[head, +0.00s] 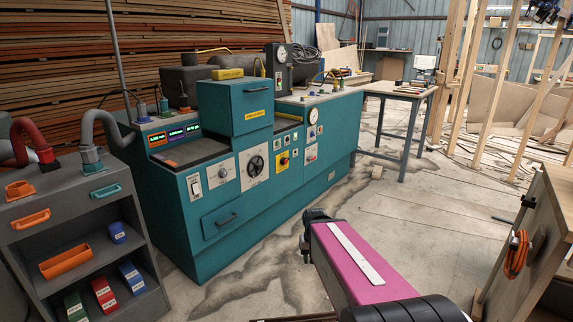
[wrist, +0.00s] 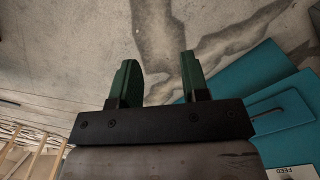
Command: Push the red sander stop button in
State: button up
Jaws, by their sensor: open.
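The teal sander machine (head: 200,215) stands at the centre left of the head view. On its front a small red button (head: 284,160) sits on a yellow plate, right of a black handwheel; this seems to be the stop button, though its label is too small to read. My gripper (wrist: 158,78) is open and empty, its two green fingers apart above the concrete floor in the wrist view. In the head view its dark end shows in front of the machine, lower and to the right of the button, and its fingers cannot be made out.
A grey cabinet with hoses (head: 85,215) stands at the left. A work table (head: 400,90) is behind the machine, and a wooden bench (head: 540,235) is at the right. Floor (head: 400,190) between machine and bench is open. The machine's teal edge (wrist: 235,85) shows in the wrist view.

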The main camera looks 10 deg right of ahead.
grip_shut()
dwell(1.5)
